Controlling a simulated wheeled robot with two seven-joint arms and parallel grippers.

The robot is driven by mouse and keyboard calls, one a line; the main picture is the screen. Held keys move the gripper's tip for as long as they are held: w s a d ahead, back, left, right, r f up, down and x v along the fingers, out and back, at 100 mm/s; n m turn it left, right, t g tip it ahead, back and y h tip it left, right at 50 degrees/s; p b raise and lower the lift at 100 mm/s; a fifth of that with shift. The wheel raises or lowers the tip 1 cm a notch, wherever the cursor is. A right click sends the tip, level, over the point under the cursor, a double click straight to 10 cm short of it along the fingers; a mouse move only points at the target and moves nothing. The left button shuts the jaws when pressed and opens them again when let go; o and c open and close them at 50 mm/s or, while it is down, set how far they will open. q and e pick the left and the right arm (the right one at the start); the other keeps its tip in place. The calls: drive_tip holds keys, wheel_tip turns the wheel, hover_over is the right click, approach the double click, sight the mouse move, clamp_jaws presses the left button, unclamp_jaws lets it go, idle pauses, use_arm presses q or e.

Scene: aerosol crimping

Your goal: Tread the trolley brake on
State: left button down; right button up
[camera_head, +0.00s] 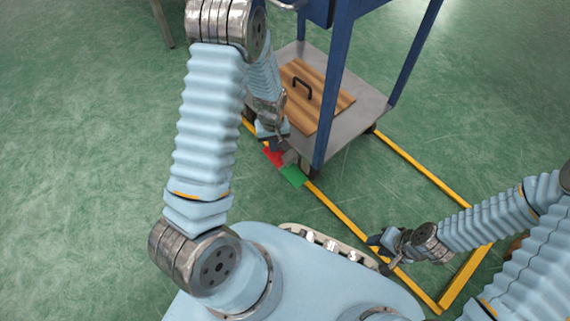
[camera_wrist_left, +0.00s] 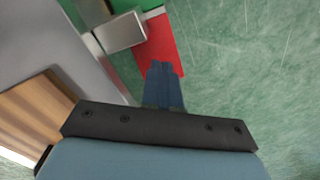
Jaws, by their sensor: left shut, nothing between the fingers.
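The trolley (camera_head: 364,104) has blue posts and a grey lower shelf. At its near corner are a red patch (camera_head: 273,156) and a green patch (camera_head: 293,175), with a small grey metal pedal (camera_head: 290,158) beside them. In the left wrist view the pedal (camera_wrist_left: 122,32) is a grey block overlapping the red patch (camera_wrist_left: 160,45), with green (camera_wrist_left: 150,4) at the top edge. My left gripper (camera_head: 281,146) is shut and empty, close to the pedal. Its fingertips (camera_wrist_left: 164,69) appear over the red patch's lower end; I cannot tell whether they touch anything. My right gripper (camera_head: 376,240) hangs low at the right, away from the trolley.
A wooden board (camera_head: 318,92) with a black handle lies on the shelf. Yellow floor lines (camera_head: 415,170) frame the trolley's bay. A blue trolley post (camera_head: 331,95) stands just right of my left gripper.

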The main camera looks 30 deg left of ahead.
use_arm(q)
drive_tip(key=shift+f, duration=0.15)
drive_tip(key=shift+f+b, duration=0.95)
drive_tip(key=shift+f, duration=0.55)
drive_tip(key=shift+r, duration=0.1)
wheel_tip(320, 180, up, 8)
drive_tip(key=p, duration=0.6)
idle(0.4)
